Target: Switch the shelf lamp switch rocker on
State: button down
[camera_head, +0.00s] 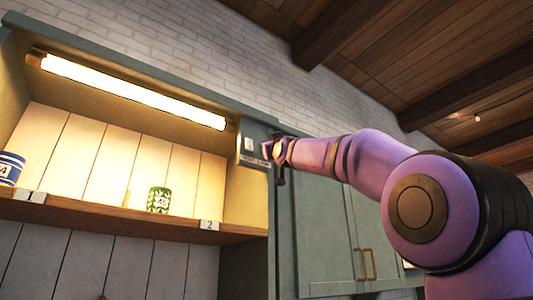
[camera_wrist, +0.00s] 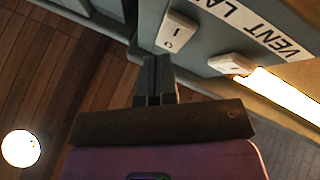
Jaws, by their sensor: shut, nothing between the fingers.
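A small switch box (camera_head: 259,134) is on the cabinet's right side post, just right of the lit shelf lamp (camera_head: 135,92). In the wrist view two pale rockers show on the box: one (camera_wrist: 178,31) marked I and O, the other (camera_wrist: 232,64) nearer the lamp tube. A white label reading "VENT LA…" (camera_wrist: 245,18), cut off by the frame edge, runs beside them. The "LA…" end lies by the I/O rocker. My gripper (camera_wrist: 157,62) is shut and empty, its tips just below the O end of that rocker. I cannot tell whether they touch it.
A wooden shelf (camera_head: 120,215) holds a blue-and-white can (camera_head: 10,168) and a green patterned can (camera_head: 158,199). Closed cabinet doors with brass handles (camera_head: 366,264) stand right of the post. Free room lies in front of the cabinet.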

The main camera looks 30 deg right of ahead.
jog(key=shift+s, duration=0.1)
jog(key=shift+s+d+r, duration=0.1)
jog(key=shift+s+r, duration=0.1)
jog(key=shift+s, duration=1)
jog(key=shift+s+r, duration=0.15)
jog(key=shift+s, duration=1)
